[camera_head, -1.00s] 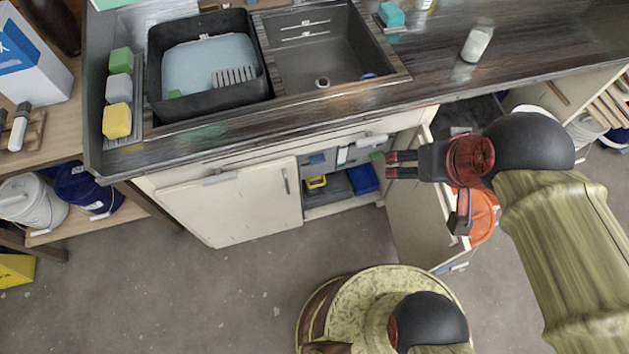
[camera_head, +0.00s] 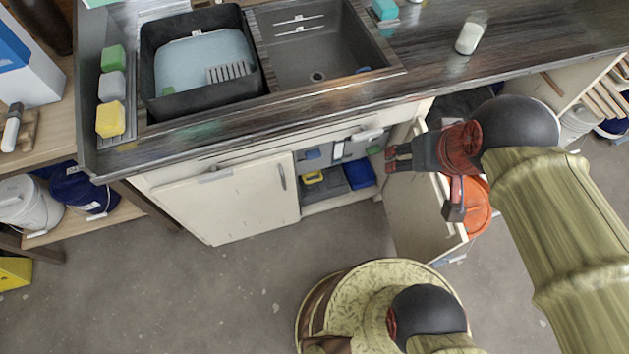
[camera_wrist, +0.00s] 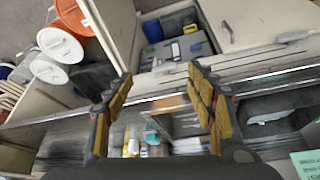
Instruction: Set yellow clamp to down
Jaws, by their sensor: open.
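A small yellow item (camera_head: 313,177) sits low in the open cabinet under the sink. It may be the yellow clamp, but it is too small to make out its lever or position. My gripper (camera_head: 391,158) is open and empty, to the right of the cabinet opening beside the open door, apart from the yellow item. In the wrist view my gripper (camera_wrist: 163,95) shows two spread fingers with tan pads and nothing between them.
The open cabinet door (camera_head: 415,205) stands close to my gripper, with an orange-lidded bucket (camera_head: 478,205) behind it. The left cabinet door (camera_head: 232,195) is shut. The counter edge (camera_head: 300,105) runs above the opening. A blue bin (camera_head: 360,174) sits beside the yellow item. Floor in front is clear.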

